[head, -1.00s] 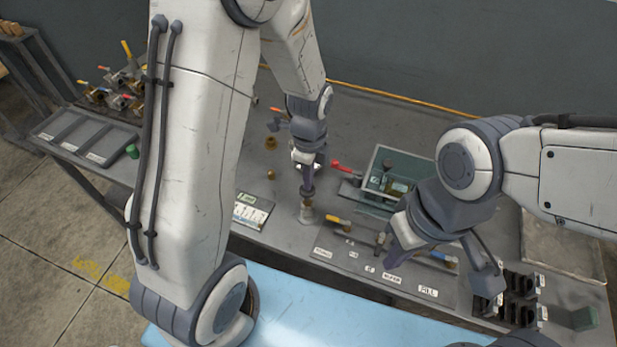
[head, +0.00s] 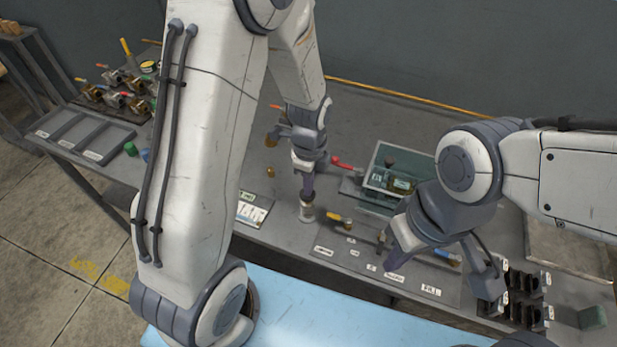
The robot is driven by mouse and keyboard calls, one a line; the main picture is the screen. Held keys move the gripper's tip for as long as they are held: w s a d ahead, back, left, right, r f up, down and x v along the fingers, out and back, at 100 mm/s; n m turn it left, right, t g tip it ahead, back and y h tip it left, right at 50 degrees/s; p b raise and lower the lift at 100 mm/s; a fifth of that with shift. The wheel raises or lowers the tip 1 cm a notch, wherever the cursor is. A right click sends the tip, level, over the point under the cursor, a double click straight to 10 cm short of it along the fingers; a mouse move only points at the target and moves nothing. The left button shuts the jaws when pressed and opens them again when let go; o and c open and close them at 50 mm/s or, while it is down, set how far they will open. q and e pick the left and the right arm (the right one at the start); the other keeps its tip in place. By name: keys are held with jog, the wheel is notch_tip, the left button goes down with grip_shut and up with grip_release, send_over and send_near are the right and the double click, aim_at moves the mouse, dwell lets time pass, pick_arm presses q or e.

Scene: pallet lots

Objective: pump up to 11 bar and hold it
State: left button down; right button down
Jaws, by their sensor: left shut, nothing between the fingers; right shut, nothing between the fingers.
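My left gripper (head: 307,197) is shut and points down at the top of a small upright cylinder (head: 306,213) on the bench. Its tip seems to touch the cylinder; exact contact is hard to tell. My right gripper (head: 384,243) is shut and empty, low over the labelled panel (head: 345,258). A yellow-handled valve (head: 340,218) and a blue-handled valve (head: 445,257) sit on the panel's line. A red lever (head: 343,162) is beside a clear-walled box (head: 376,178). No readable pressure value shows; I cannot pick out a gauge.
A card (head: 250,212) lies left of the cylinder. Black holders (head: 525,285) and a green block (head: 592,317) are at right. A rack of valves (head: 115,90) and a grey tray (head: 80,138) are at left. The back bench is mostly clear.

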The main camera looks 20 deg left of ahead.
pick_arm(q)
jog(key=shift+s+f, duration=0.15)
jog(key=shift+f, duration=0.05)
notch_tip(320, 180, up, 5)
jog(key=p, duration=0.4)
jog(key=shift+p, duration=0.35)
notch_tip(320, 180, up, 9)
jog(key=b, duration=0.2)
jog(key=shift+w+r, duration=0.2)
jog(key=s+d+n, duration=0.3)
jog(key=s+n, duration=0.1)
jog(key=s, duration=0.2)
jog(key=s+d+r+n+b, duration=0.1)
jog(key=s+d+n, duration=0.2)
jog(key=s, duration=0.4)
jog(key=s+d+r+n+h, duration=0.1)
jog(key=s+d+n, duration=0.3)
jog(key=s, duration=0.2)
jog(key=shift+s+n, duration=0.15)
jog(key=shift+n, duration=0.15)
